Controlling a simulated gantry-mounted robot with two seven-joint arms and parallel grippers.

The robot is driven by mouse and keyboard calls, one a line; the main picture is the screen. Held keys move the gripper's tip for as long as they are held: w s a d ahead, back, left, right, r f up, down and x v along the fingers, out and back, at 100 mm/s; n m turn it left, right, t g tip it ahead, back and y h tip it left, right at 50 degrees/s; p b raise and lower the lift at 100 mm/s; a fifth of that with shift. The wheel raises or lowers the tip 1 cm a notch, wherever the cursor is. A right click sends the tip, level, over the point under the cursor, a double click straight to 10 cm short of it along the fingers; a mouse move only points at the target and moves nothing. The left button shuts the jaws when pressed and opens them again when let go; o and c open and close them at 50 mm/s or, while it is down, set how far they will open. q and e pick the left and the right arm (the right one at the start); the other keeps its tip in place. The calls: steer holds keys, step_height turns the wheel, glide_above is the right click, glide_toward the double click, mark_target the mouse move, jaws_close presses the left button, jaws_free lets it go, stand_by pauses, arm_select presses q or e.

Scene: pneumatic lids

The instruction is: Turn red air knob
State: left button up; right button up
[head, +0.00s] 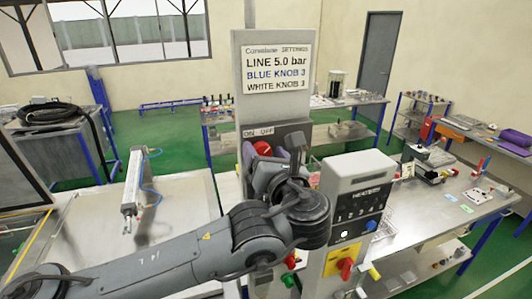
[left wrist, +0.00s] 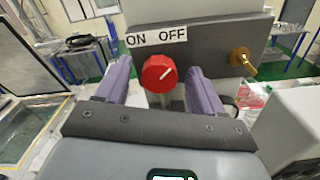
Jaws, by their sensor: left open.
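The red air knob (left wrist: 159,74) is round with a white pointer mark and sits on a dark panel under an ON/OFF label (left wrist: 157,37). Its pointer slants up and right, toward OFF. The knob also shows in the head view (head: 262,148), partly hidden by my gripper. My left gripper (left wrist: 160,85) is open, with one purple finger on each side of the knob. I cannot tell whether the fingers touch it. In the head view my left gripper (head: 272,165) is mostly behind my own wrist. My right gripper is not in view.
A sign (head: 278,69) above the panel reads LINE 5.0 bar, BLUE KNOB 3, WHITE KNOB 3. A brass valve (left wrist: 242,60) sits right of the knob.

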arm_select(q)
steer(key=c, duration=1.1)
steer(key=shift+o, duration=0.2)
steer(key=shift+f+n+b, duration=0.2)
steer(key=shift+n+b, duration=0.2)
steer(key=shift+b, duration=0.3)
steer(key=n+b, duration=0.4)
steer(key=b, duration=0.1)
steer(key=n+b, duration=0.4)
steer(key=b, duration=0.1)
steer(key=n+b, duration=0.3)
steer(key=b, duration=0.2)
steer(key=shift+s+a+n, duration=0.15)
steer(key=shift+a+n, duration=0.1)
steer(key=shift+n, duration=0.15)
steer(key=n+b, duration=0.3)
steer(key=shift+a+n+b, duration=0.1)
steer(key=shift+n+b, duration=0.2)
steer(key=shift+n, duration=0.1)
steer(key=shift+n+b, duration=0.5)
steer(key=shift+n, duration=0.3)
steer(key=shift+r, duration=0.1)
steer(key=o, duration=1.1)
steer(key=shift+c, duration=0.2)
